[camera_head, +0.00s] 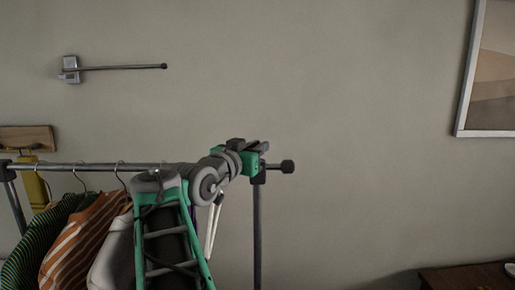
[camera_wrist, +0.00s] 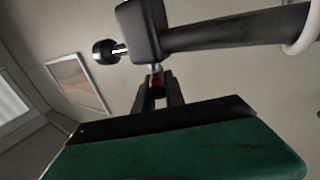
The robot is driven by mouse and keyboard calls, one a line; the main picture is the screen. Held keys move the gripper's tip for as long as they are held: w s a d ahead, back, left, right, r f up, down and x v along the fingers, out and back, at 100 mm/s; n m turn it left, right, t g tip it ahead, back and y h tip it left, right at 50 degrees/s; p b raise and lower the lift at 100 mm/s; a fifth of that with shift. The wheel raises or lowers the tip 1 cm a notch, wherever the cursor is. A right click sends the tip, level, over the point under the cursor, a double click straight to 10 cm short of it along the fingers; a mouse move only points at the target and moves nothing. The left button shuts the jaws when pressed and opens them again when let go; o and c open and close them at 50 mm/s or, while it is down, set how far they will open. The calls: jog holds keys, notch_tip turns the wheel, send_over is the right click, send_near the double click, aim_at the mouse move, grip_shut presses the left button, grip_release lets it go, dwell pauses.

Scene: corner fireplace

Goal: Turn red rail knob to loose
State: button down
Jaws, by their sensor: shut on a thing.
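The red rail knob (camera_wrist: 157,84) shows in the wrist view, just below the black corner joint (camera_wrist: 142,30) of the clothes rail. My gripper (camera_wrist: 158,92) has its two dark fingers on either side of the knob and is shut on it. In the head view my gripper (camera_head: 262,152) is at the right end of the rail, by the corner joint (camera_head: 259,174). The knob itself is hidden there behind my gripper and arm. I cannot tell how far the knob is turned.
The rail bar (camera_head: 75,166) carries several hangers with clothes (camera_head: 80,235) at the left. A black end cap (camera_head: 288,166) sticks out right of the joint. A wall bar (camera_head: 120,67) and a framed picture (camera_head: 492,75) are on the wall. The wall between them is clear.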

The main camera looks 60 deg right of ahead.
jog(key=shift+f+t+b, duration=0.15)
jog(key=shift+t+b, duration=0.15)
jog(key=shift+b, duration=0.3)
jog(key=shift+s+f+n+t+b, duration=0.1)
jog(key=shift+n+t+b, duration=0.3)
jog(key=shift+b, duration=0.05)
jog(key=n+t+b, duration=0.1)
jog(key=b, duration=0.1)
jog(key=n+t+b, duration=0.1)
jog(key=t+b, duration=0.1)
jog(key=b, duration=0.1)
jog(key=shift+s+f+t, duration=0.15)
jog(key=shift+t, duration=0.15)
jog(key=n+t+y+b, duration=0.1)
jog(key=n+t+b, duration=0.1)
jog(key=shift+t, duration=0.4)
jog(key=shift+r+n+t+y+b, duration=0.35)
jog(key=shift+n+t+y, duration=0.15)
jog(key=shift+n+t, duration=0.15)
jog(key=shift+w, duration=0.25)
jog(key=c, duration=1.4)
grip_release()
